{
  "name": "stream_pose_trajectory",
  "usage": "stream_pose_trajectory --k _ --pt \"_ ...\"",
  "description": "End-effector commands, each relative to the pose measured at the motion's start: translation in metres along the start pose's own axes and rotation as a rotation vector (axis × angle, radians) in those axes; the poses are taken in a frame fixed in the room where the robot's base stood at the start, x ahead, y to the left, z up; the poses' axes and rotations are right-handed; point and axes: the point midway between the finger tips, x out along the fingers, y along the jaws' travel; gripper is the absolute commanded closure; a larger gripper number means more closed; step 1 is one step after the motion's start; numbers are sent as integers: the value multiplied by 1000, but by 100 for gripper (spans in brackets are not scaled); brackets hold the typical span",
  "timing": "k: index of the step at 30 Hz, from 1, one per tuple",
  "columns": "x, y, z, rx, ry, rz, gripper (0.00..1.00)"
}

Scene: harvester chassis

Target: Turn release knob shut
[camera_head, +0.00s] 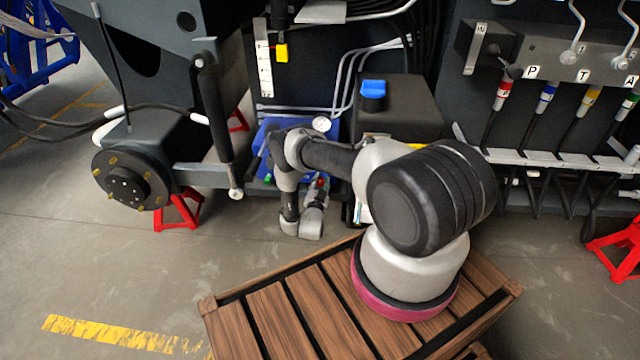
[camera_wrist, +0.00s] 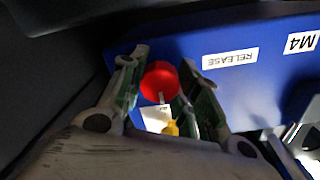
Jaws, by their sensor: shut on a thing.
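The round red knob (camera_wrist: 160,82) sits on a blue block (camera_wrist: 205,45) in the wrist view, near a white label reading RELEASE (camera_wrist: 230,58), which appears upside down. My gripper (camera_wrist: 163,66) has one finger on each side of the knob and is shut on it. A small pointer and a partly hidden white label with a yellow part (camera_wrist: 171,128) show just below the knob. In the head view the blue block (camera_head: 268,132) is partly covered by my arm. My fingers and their hold on the knob cannot be made out there.
A round gauge (camera_head: 321,124) stands by the blue block. A wheel hub (camera_head: 128,180) and a red stand (camera_head: 178,211) are at left. Coloured hose couplings (camera_head: 545,97) are at right.

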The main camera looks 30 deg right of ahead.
Motion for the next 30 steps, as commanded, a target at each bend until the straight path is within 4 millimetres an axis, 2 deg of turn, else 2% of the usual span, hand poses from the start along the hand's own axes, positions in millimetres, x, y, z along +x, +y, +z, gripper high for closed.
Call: stream_pose_trajectory --k 1,2,5,17,20,30 --pt "-1 1 1 -2 -3 2 92" --pt "-1 1 1 -2 -3 2 65" --pt "-1 1 1 -2 -2 1 47" --pt "-5 0 1 -2 -2 0 45" --pt "-18 0 1 -4 -4 -1 45" --pt "-92 0 1 -4 -4 -2 45"
